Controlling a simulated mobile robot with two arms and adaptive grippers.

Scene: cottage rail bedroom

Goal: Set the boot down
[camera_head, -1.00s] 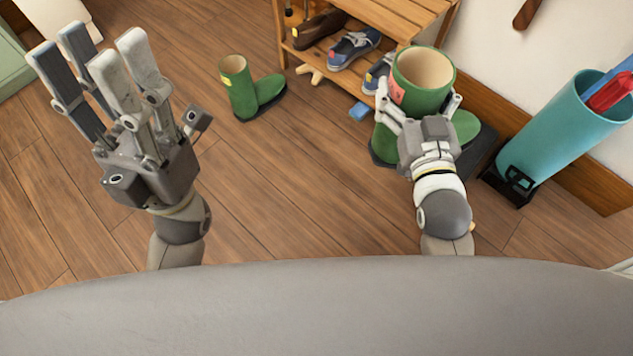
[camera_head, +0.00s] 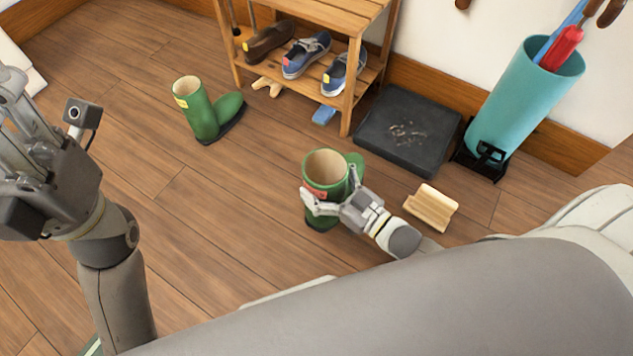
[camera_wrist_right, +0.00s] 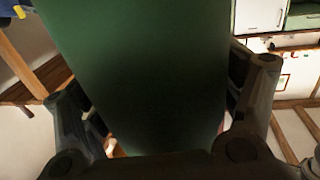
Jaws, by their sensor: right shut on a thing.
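A green boot (camera_head: 318,214) with a red patch is upright in the head view, on or just above the wooden floor; I cannot tell if its sole touches. My right gripper (camera_head: 332,191) is shut on its shaft from the front right. In the right wrist view the green shaft (camera_wrist_right: 135,75) fills the middle between the fingers. A second green boot (camera_head: 199,115) with a yellow patch stands on the floor to the left, toe pointing right. My left gripper (camera_head: 22,125) is open and empty at the left edge, its fingers partly cut off.
A wooden rack (camera_head: 345,12) with several shoes stands at the back. A dark tray (camera_head: 415,125) lies right of it, beside a teal umbrella stand (camera_head: 520,95). Floor between the boots is clear.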

